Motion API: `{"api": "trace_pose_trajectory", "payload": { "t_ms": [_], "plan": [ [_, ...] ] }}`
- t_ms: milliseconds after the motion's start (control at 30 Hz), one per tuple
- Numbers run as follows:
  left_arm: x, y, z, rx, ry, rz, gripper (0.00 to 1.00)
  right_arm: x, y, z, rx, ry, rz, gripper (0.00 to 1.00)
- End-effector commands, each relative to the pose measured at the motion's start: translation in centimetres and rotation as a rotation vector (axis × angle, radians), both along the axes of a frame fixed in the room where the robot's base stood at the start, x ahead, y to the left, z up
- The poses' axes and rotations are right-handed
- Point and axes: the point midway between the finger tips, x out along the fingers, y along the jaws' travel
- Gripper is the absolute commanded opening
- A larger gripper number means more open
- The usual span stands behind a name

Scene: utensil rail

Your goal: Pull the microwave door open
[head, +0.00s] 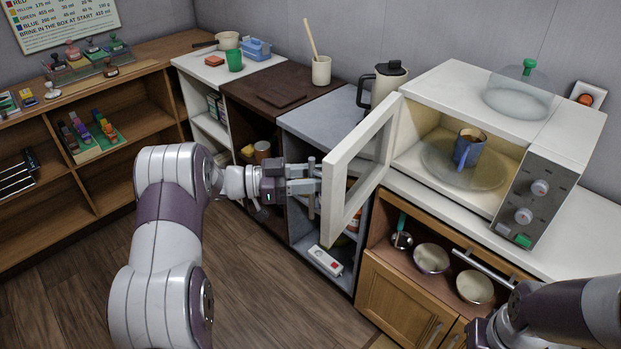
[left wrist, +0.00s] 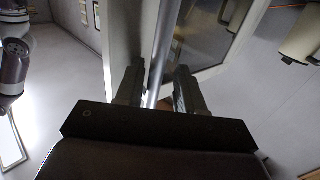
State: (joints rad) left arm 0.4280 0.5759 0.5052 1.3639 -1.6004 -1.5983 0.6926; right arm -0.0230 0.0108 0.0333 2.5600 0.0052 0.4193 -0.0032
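The microwave (head: 470,140) stands on the white counter at the right, and its white-framed door (head: 345,175) is swung wide open toward the left. A blue mug (head: 468,148) sits on the glass turntable inside. The door's bar handle (head: 311,205) is on the outer face; in the left wrist view the handle (left wrist: 163,50) runs between my fingers. My left gripper (head: 305,178) is around the handle, and its fingers (left wrist: 158,88) are apart with narrow gaps beside the bar. Only my right arm shows at the lower right; its fingertips are out of frame.
A glass dome with a green knob (head: 525,80) rests on the microwave. A dark-handled kettle (head: 384,82) stands behind the door. Bowls (head: 431,258) sit in the open cabinet shelf below. The floor (head: 250,290) in front is clear.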

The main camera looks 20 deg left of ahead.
Motion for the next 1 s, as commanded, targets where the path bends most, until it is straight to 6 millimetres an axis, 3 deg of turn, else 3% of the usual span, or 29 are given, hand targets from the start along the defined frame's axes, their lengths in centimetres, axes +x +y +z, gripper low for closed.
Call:
{"api": "trace_pose_trajectory", "payload": {
  "t_ms": [333, 700, 833, 1000],
  "plan": [
    [-0.2, 0.6, -0.2, 0.000, 0.002, 0.002, 0.37, 0.0, 0.0, -0.2, 0.000, 0.000, 0.000, 0.00],
    [-3.7, 9.1, -0.3, 0.000, 0.002, 0.004, 0.37, 0.0, 0.0, -1.4, 0.000, 0.000, 0.000, 0.00],
    [-4.5, 11.0, -0.2, 0.001, 0.000, 0.001, 0.37, 0.0, 0.0, -1.6, 0.000, 0.000, 0.000, 0.00],
    [-4.8, 11.8, -0.1, -0.001, 0.002, 0.000, 0.37, 0.0, 0.0, -1.6, 0.000, 0.000, 0.000, 0.00]
  ]
}}
